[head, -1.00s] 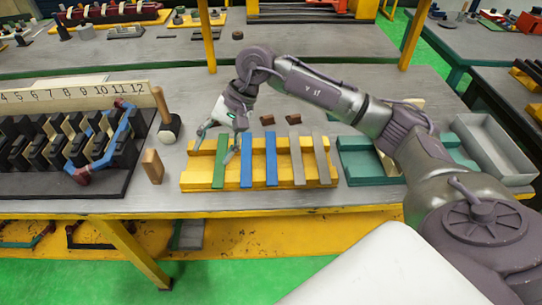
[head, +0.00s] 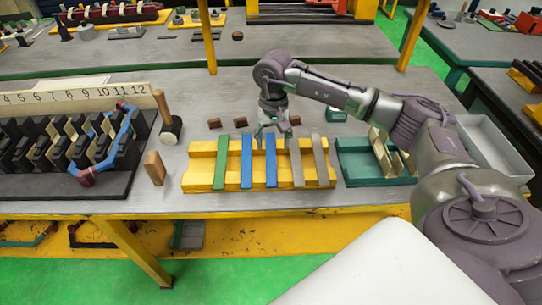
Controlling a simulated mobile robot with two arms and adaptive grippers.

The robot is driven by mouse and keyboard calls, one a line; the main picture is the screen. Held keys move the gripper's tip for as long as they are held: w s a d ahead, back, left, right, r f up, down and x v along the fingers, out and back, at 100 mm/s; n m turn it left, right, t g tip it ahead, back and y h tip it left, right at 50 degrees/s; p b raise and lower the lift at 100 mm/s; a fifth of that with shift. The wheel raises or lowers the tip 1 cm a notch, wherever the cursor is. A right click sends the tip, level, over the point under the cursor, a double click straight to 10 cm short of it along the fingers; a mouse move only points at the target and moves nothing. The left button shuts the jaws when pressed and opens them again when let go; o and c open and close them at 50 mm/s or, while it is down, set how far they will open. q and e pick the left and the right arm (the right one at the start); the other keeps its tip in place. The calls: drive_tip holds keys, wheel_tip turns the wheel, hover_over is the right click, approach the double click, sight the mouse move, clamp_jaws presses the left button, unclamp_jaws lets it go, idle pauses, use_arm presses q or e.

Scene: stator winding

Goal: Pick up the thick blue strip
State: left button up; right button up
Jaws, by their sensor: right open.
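Two blue strips lie across the yellow rack in the middle of the bench, a left blue strip (head: 247,163) and a right blue strip (head: 271,170). From this view I cannot tell which is the thicker. My right gripper (head: 273,140) points down with its fingers apart, above the far end of the right blue strip. That end is partly hidden by the gripper. Nothing shows between the fingers. I cannot tell whether they touch the strip. My left gripper is out of view.
On the yellow rack (head: 200,170), a green strip (head: 221,165) lies left and two grey strips lie right. Small brown blocks (head: 214,123) sit behind it. A mallet (head: 170,132) and the black stator (head: 60,150) are left. A teal tray (head: 360,170) stands right.

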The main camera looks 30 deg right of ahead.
sight(271, 159)
drive_tip(key=f+p, duration=0.1)
drive_tip(key=f, duration=0.2)
drive_tip(key=shift+a+f+p, duration=0.35)
drive_tip(key=shift+a+p, duration=0.05)
drive_tip(key=shift+f, duration=0.55)
clamp_jaws()
